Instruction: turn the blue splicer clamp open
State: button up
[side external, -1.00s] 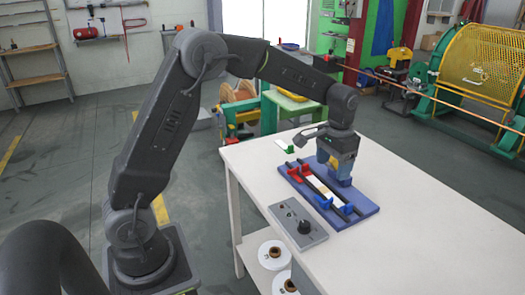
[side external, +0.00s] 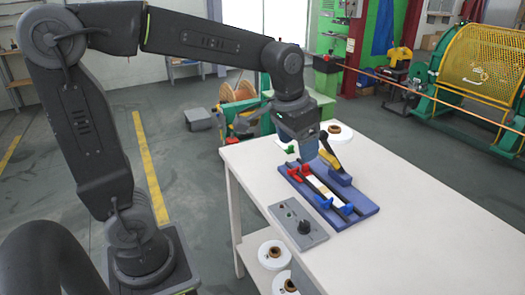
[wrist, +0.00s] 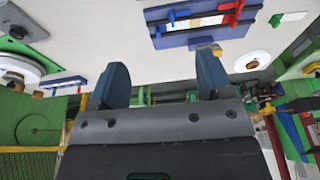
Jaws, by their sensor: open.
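The splicer is a blue board (side external: 362,207) on the white table, with dark rails and a pale strip between them. A blue clamp (side external: 323,202) and another blue piece (side external: 347,210) sit at its near right end. Red clamps (side external: 304,170) sit at its far left end. A yellow-and-black lever (side external: 328,153) stands tilted up from a blue block at the back edge. My gripper (side external: 308,155) is beside this lever, above the far end of the board, away from the blue clamp. In the wrist view my gripper (wrist: 162,82) is open and empty, and a blue clamp (wrist: 178,15) shows at the top.
A grey control box (side external: 298,223) with a black knob stands in front of the board. White reels (side external: 338,132) and a small green block (side external: 290,150) are behind it. The table's right side is clear. More reels (side external: 273,252) lie on the lower shelf.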

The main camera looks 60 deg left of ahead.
jog(key=s+t, duration=0.1)
jog(key=s, duration=0.7)
jog(key=shift+s+d+r+t, duration=0.2)
jog(key=shift+s+d+t, duration=0.1)
jog(key=shift+d, duration=0.15)
jog(key=shift+w, duration=0.1)
jog(key=shift+t, duration=0.6)
jog(key=s, duration=0.2)
jog(key=s+f, duration=0.2)
jog(key=s, duration=0.1)
jog(key=shift+s+d, duration=0.2)
jog(key=shift+s, duration=0.1)
